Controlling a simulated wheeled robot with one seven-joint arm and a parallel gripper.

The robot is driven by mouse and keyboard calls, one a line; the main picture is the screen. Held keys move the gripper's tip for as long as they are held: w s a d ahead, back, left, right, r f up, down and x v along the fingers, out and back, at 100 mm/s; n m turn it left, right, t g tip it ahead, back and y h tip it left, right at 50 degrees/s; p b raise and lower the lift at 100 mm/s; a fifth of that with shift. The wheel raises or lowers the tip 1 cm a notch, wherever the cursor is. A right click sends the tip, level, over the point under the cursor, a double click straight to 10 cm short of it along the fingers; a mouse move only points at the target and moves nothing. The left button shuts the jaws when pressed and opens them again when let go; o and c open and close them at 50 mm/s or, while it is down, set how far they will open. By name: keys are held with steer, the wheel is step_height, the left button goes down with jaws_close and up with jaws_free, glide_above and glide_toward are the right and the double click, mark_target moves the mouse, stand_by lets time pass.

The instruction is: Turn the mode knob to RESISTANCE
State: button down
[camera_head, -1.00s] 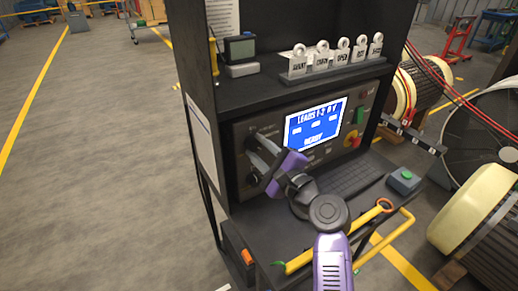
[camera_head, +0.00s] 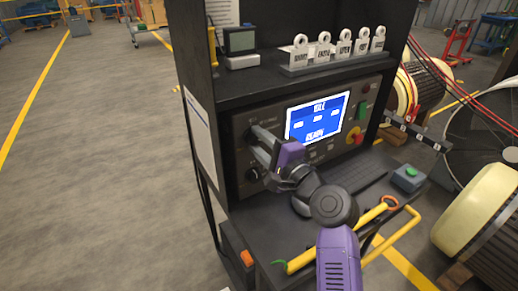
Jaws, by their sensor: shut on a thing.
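The test console's dark control panel (camera_head: 318,152) faces me, with two dark knobs in a column at its left side. My gripper (camera_head: 257,140) is at the upper knob and shut on it. Its jaws and purple body hide most of that knob, so its pointer and the labels around it are not readable. The lower knob (camera_head: 252,174) is clear of the fingers. The blue screen (camera_head: 317,119) right of the gripper shows a short top line too small to read surely and READY at the bottom.
A keyboard (camera_head: 350,172) lies below. A yellow rail (camera_head: 400,238) fronts the shelf. Labelled tags (camera_head: 343,45) stand above. Floor at left is clear.

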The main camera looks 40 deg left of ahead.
steer(key=n+b, duration=0.1)
steer(key=n, duration=0.1)
steer(key=n+b, duration=0.4)
steer(key=shift+f, duration=0.3)
steer(key=n+b, duration=0.2)
steer(key=n, duration=0.1)
steer(key=shift+n+t+h+b, duration=0.3)
steer(key=shift+r+n+b, duration=0.1)
steer(key=shift+n+b, duration=0.85)
steer(key=shift+n, duration=0.45)
steer(key=c, duration=1)
jaws_free()
steer(key=shift+r, duration=0.1)
steer(key=shift+o, duration=0.2)
